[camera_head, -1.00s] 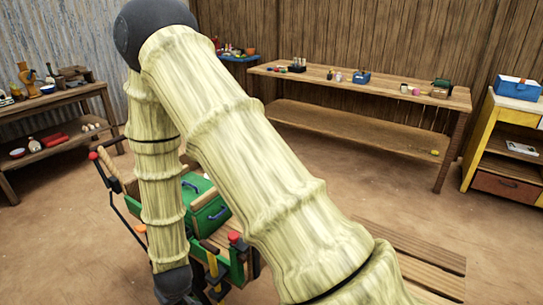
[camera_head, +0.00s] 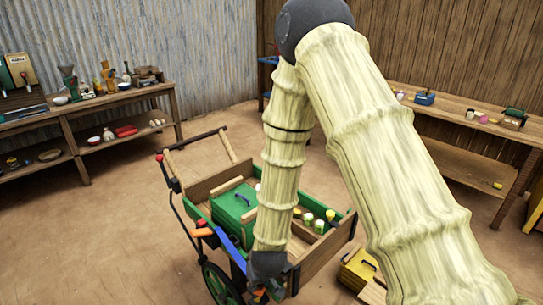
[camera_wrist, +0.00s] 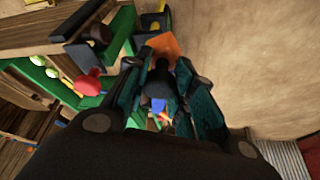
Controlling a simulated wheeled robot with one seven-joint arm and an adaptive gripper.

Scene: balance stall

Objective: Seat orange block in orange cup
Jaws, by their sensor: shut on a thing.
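In the wrist view, an orange block (camera_wrist: 163,46) sits at the tips of my gripper (camera_wrist: 162,64), whose dark teal fingers are closed on it. No cup is clearly visible in the wrist view.
The cart (camera_head: 322,262) carries a green box (camera_head: 232,205) and several small green and white containers. A red knob (camera_wrist: 87,84) is close to my gripper. A table with bottles (camera_head: 110,100) stands back left, another bench (camera_head: 465,110) at right. Bare floor lies at left.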

